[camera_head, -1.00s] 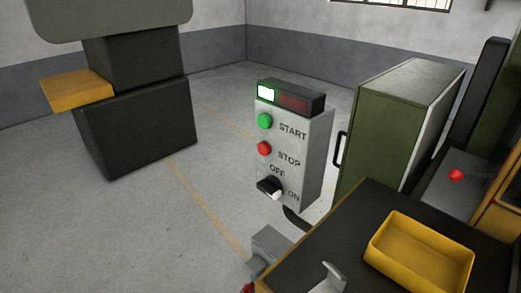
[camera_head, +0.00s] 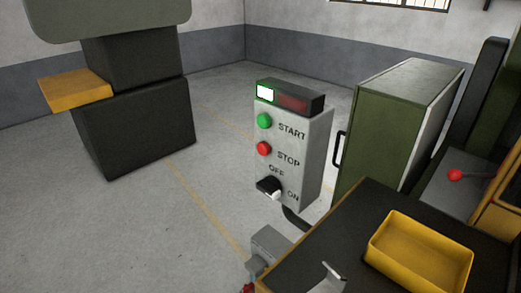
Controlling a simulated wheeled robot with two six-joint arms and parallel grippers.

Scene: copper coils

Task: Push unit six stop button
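A grey control box (camera_head: 300,150) stands upright in the middle of the view. On its front are a green START button (camera_head: 264,121), a red STOP button (camera_head: 263,149) below it, and a black OFF/ON rotary switch (camera_head: 268,186) at the bottom. On top is an indicator bar whose left part, a white-green lamp (camera_head: 266,93), is lit. The red lamp (camera_head: 293,102) beside it looks dark. No unit number is readable. Neither of my grippers can be made out in the view.
A dark workbench (camera_head: 335,225) with a yellow tray (camera_head: 420,255) fills the lower right. A green cabinet (camera_head: 375,130) stands right of the box. A dark machine with a yellow shelf (camera_head: 75,90) stands left. Open floor (camera_head: 110,230) lies left of the box.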

